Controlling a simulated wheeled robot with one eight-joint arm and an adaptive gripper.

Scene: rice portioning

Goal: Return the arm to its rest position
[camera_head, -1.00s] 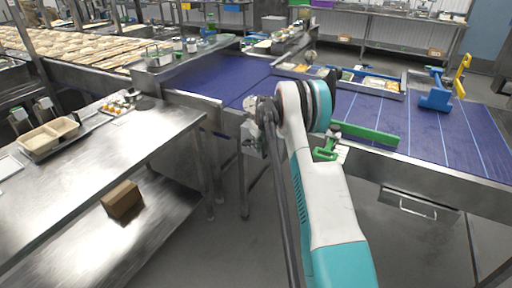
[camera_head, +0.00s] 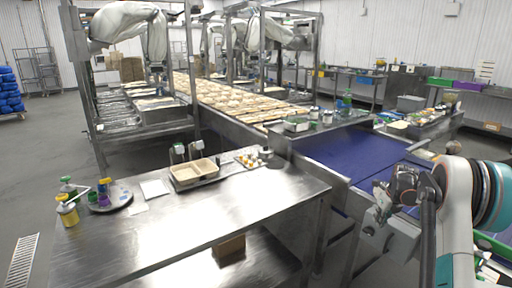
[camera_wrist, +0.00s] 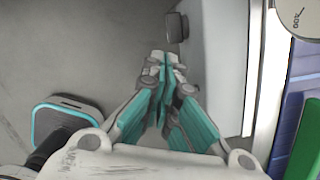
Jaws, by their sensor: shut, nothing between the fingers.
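My arm (camera_head: 457,215) stands at the right edge of the head view, folded beside the conveyor. My gripper (camera_wrist: 163,62) shows in the wrist view with its teal fingers together and nothing between them. Bare grey floor shows beside and beyond the fingertips. I cannot make out the fingertips in the head view.
A steel table (camera_head: 190,225) stands at left and centre, with a two-part beige tray (camera_head: 195,172), a round plate with small bottles (camera_head: 110,198) and a yellow jar (camera_head: 67,212). A cardboard box (camera_head: 229,246) is below. The blue conveyor (camera_head: 350,152) runs close to my arm.

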